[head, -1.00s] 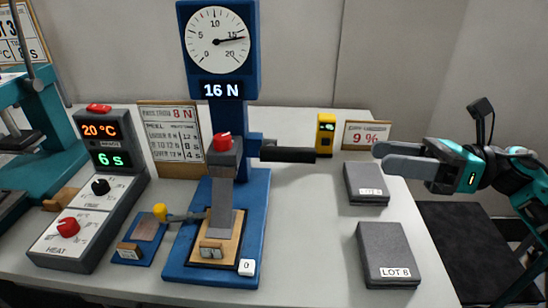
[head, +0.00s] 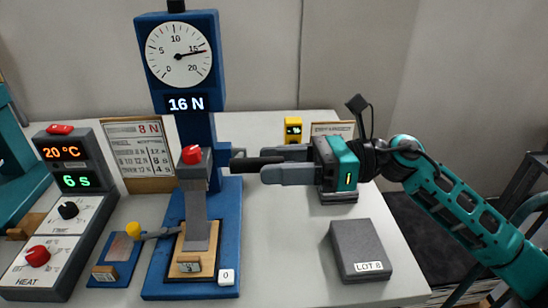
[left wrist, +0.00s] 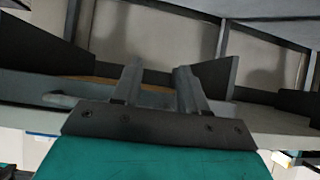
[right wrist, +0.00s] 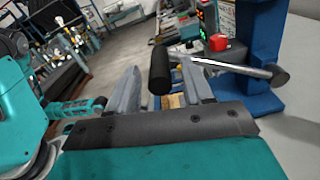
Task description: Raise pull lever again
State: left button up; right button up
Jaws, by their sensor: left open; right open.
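My left gripper (left wrist: 158,85) shows only in the left wrist view, open and empty, away from the lever.
The tester's gauge display (head: 186,104) reads 16 N. A LOT 8 box (head: 360,249) lies on the table at right, and another grey block is partly behind my right gripper. A heat control box (head: 62,215) stands at left. A yellow meter (head: 293,130) stands behind.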

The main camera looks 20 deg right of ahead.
jog(key=shift+w+a, duration=0.15)
jog(key=shift+a, duration=0.25)
grip_shut()
dwell(0.4)
